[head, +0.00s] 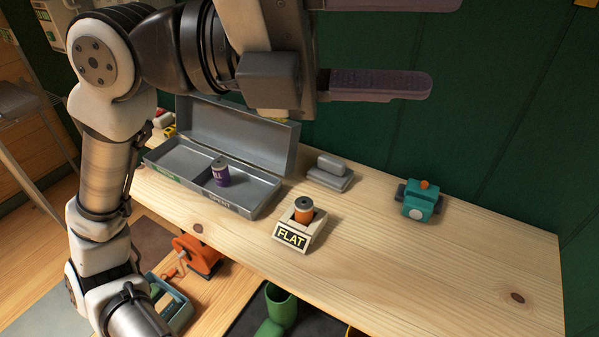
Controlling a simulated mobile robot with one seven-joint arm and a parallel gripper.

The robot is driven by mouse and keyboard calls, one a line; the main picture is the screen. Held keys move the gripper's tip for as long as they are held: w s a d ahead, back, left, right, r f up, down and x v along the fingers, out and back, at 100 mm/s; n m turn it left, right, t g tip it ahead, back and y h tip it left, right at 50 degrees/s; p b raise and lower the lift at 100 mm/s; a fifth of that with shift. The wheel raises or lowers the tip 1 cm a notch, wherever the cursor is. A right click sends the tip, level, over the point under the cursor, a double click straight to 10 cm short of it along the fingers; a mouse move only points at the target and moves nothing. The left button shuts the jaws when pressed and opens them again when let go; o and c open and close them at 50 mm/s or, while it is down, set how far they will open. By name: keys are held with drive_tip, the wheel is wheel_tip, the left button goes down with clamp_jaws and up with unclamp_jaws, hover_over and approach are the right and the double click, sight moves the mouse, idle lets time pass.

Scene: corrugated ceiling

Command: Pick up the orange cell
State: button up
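The orange cell (303,213) stands upright in a small pale holder (312,234) labelled "FLAT", near the middle of the wooden bench. The cell has a grey top. My gripper (440,45) is in the upper part of the head view, above the bench and apart from the cell. Its two purple-grey fingers point to the right with a wide gap between them. Nothing shows between the fingers, and the upper finger is partly cut off by the frame edge.
An open grey metal box (262,190) with a purple cell (220,171) inside stands left of the holder. A grey block-like item (330,174) and a teal device (419,201) stand behind and right. The wooden bench (430,275) is clear at the front right.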

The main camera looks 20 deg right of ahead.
drive_tip(key=w+d+f+n+t+y+p, duration=0.1)
drive_tip(key=w+d+f+n+t+y, duration=0.2)
drive_tip(key=w+d+f+n+y, duration=0.3)
drive_tip(key=n+t+y+p, duration=0.3)
drive_tip(key=n+t+y, duration=0.2)
drive_tip(key=n+y, duration=0.55)
hover_over(305, 203)
wheel_tip(305, 203, down, 15)
drive_tip(key=shift+m+y, duration=0.25)
wheel_tip(305, 203, down, 8)
drive_tip(key=shift+a+r+p, duration=0.1)
drive_tip(key=shift+r+p, duration=0.05)
drive_tip(key=shift+p, duration=0.2)
drive_tip(key=shift+f+p, duration=1.05)
drive_tip(key=shift+f, duration=1.9)
drive_tip(key=shift+c, duration=0.2)
drive_tip(key=c, duration=1.2)
